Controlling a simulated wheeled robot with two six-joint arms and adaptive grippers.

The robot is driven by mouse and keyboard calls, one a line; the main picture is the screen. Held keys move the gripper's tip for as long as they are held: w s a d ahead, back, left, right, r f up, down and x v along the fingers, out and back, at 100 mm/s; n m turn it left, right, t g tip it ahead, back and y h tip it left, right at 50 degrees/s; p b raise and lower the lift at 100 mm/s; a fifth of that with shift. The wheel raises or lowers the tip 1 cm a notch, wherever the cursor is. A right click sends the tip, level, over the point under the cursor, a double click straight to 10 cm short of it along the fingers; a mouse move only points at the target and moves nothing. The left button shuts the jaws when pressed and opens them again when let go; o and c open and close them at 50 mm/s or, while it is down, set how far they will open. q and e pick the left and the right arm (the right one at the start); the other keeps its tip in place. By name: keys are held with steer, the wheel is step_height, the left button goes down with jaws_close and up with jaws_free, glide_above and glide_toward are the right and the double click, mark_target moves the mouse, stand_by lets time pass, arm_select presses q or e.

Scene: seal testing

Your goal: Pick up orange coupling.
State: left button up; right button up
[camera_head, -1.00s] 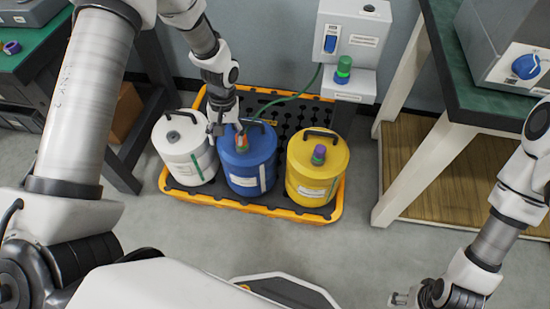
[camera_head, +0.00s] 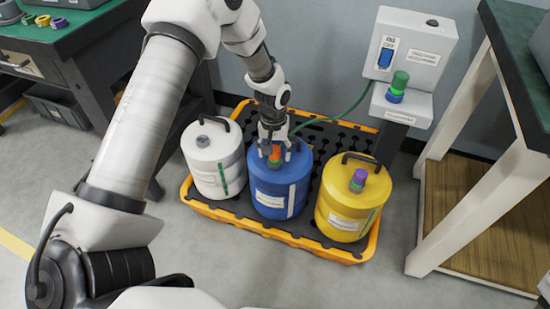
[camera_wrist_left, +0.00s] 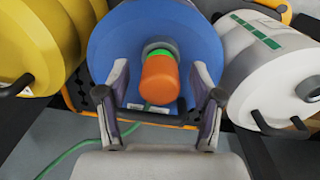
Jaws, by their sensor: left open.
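In the left wrist view the orange coupling (camera_wrist_left: 160,79) sits on a green ring on the blue lid. My left gripper (camera_head: 272,150) is over the blue canister. Its two fingers, also in the left wrist view (camera_wrist_left: 162,105), are open on either side of the coupling, with gaps visible. My right gripper is out of view.
A white canister (camera_head: 204,172) stands to the left and a yellow canister (camera_head: 352,205) with a purple coupling (camera_head: 358,178) to the right, all in an orange-rimmed tray (camera_head: 222,213). A grey wall box (camera_head: 418,50) with a green coupling (camera_head: 399,82) is behind. Benches flank both sides.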

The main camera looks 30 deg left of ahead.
arm_select(q)
steer(key=shift+r, duration=0.1)
jaws_close()
steer(key=shift+r, duration=0.1)
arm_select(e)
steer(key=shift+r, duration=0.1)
